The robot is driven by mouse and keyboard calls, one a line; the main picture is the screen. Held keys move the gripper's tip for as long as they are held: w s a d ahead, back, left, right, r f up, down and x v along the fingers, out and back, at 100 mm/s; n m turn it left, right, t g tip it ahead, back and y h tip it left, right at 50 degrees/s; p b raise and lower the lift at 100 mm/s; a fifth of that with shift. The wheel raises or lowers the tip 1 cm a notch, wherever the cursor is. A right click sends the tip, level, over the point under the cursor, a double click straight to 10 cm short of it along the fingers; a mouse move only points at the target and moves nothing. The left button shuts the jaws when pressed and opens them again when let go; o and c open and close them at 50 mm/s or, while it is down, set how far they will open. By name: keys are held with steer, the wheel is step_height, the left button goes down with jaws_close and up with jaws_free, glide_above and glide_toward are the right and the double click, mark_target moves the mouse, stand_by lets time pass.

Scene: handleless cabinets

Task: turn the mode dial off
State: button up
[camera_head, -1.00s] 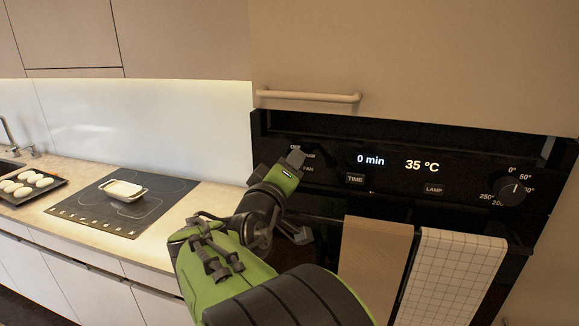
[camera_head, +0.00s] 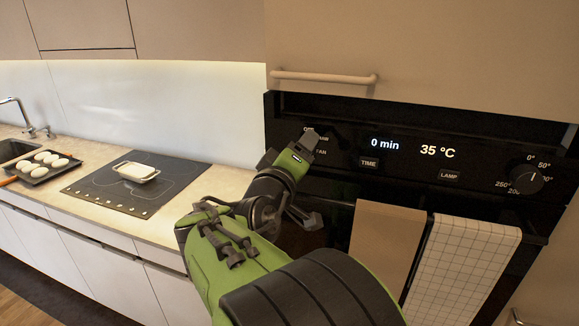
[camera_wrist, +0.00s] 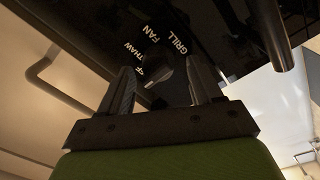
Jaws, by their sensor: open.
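The mode dial (camera_wrist: 168,72) shows in the wrist view between the fingers of my gripper (camera_wrist: 160,88), with the printed words GRILL, FAN and THAW around it. The fingers are open, one on each side of the dial; I cannot tell whether they touch it. In the head view my gripper (camera_head: 307,137) is at the left end of the black oven panel (camera_head: 340,142) and hides the dial. Only parts of the dial's labels show beside it there.
A temperature dial (camera_head: 525,179) is at the panel's right. TIME (camera_head: 369,163) and LAMP (camera_head: 449,175) buttons lie between. Two towels (camera_head: 385,245) (camera_head: 460,265) hang below. A cabinet bar handle (camera_head: 325,77) is above. A cooktop with a white dish (camera_head: 136,171) stands at left.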

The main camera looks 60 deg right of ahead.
steer(key=s+a+b, duration=0.2)
steer(key=a+b, duration=0.1)
steer(key=a, duration=1.1)
steer(key=shift+a+f+b, duration=0.35)
